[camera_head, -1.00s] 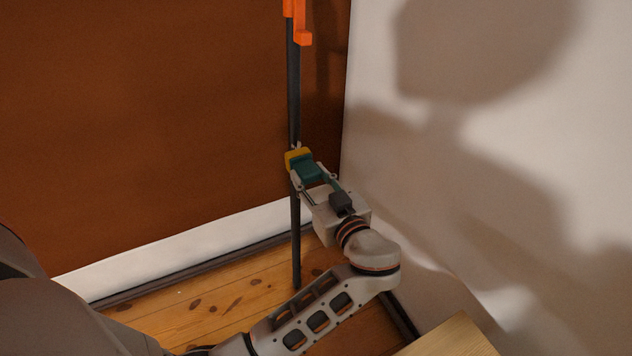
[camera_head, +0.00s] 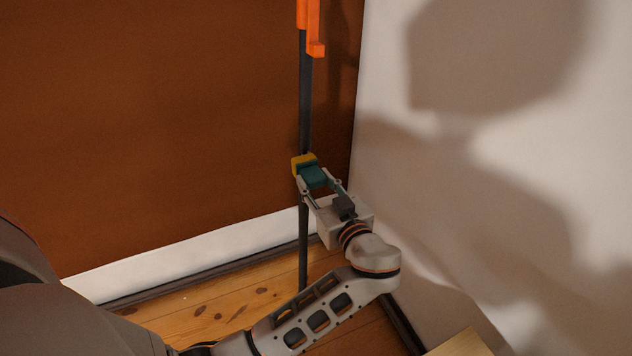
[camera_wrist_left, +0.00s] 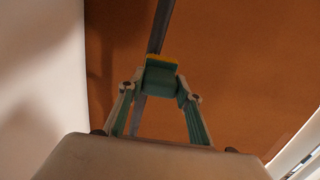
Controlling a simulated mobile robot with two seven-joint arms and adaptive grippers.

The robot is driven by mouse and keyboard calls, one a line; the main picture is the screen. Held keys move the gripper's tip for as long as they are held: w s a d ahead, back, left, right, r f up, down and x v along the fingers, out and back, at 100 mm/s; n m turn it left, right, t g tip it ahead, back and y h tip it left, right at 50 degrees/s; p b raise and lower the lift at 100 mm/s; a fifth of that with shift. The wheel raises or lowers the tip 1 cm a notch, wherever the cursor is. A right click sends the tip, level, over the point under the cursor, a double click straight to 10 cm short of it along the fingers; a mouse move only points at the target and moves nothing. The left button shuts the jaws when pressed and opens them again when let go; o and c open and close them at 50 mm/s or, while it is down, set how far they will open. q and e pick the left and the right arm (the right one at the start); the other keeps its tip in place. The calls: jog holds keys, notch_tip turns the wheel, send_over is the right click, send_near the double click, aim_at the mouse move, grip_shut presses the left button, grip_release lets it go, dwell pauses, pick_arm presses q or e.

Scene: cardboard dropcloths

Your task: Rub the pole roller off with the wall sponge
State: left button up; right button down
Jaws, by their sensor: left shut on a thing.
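The pole roller (camera_head: 306,110) is a dark upright pole with an orange part at its top, standing in front of the brown wall. The wall sponge (camera_head: 303,163) has a yellow layer and a teal layer. My left gripper (camera_head: 314,180) is shut on the sponge's teal part. The yellow side faces the pole and appears to touch it at about mid-height. In the left wrist view the sponge (camera_wrist_left: 161,77) sits between the fingertips, with the grey pole (camera_wrist_left: 158,35) behind it. My right gripper is not in view.
A white wall (camera_head: 480,200) stands close on the right, with shadows on it. A dark-edged white skirting (camera_head: 190,252) runs along the base of the brown wall. The wooden floor (camera_head: 215,310) is clear. A pale wooden edge (camera_head: 462,345) shows at the bottom right.

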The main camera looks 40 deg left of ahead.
pick_arm(q)
jog(key=shift+x, duration=0.95)
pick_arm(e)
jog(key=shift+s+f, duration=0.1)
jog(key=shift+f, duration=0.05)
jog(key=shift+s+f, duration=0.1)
